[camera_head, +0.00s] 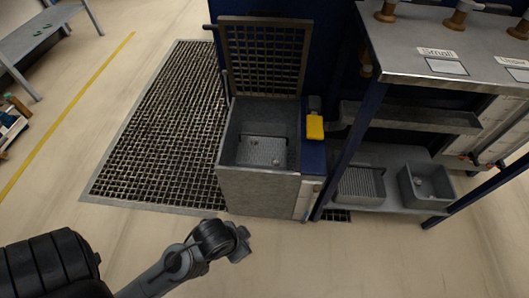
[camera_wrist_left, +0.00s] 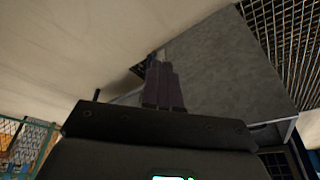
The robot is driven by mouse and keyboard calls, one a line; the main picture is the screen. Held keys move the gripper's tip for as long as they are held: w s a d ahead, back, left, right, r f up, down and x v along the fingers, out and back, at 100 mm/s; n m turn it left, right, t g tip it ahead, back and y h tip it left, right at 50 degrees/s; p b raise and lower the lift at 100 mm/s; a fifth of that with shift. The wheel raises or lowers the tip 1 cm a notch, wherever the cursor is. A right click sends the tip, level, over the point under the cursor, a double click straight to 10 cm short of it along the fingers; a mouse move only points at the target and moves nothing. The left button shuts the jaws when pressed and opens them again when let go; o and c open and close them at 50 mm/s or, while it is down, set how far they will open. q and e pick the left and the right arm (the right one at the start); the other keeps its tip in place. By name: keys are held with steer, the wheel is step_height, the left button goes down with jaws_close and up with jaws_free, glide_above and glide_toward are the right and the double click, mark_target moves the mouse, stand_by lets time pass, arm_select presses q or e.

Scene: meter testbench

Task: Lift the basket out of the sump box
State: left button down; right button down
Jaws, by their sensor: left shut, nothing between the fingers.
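The grey sump box (camera_head: 258,190) stands open in the middle of the head view, with its grid lid (camera_head: 265,55) raised at the back. Inside it lies a light grey perforated basket (camera_head: 256,153) with a thin dark handle bar (camera_head: 262,137) across it. A small round thing lies on the basket floor. My left gripper (camera_head: 242,244) is low in front of the box, apart from it, shut and empty. In the left wrist view its closed fingers (camera_wrist_left: 162,85) show against a grey panel (camera_wrist_left: 225,60), likely the box side. My right gripper is not seen.
A floor grating (camera_head: 155,130) lies left of the box. A yellow block (camera_head: 315,127) sits at the box's right rim. A shelf rack at right holds a ribbed container (camera_head: 360,185) and a grey bin (camera_head: 425,187). The floor in front is clear.

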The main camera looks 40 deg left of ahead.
arm_select(q)
steer(key=c, duration=1.1)
jaws_free()
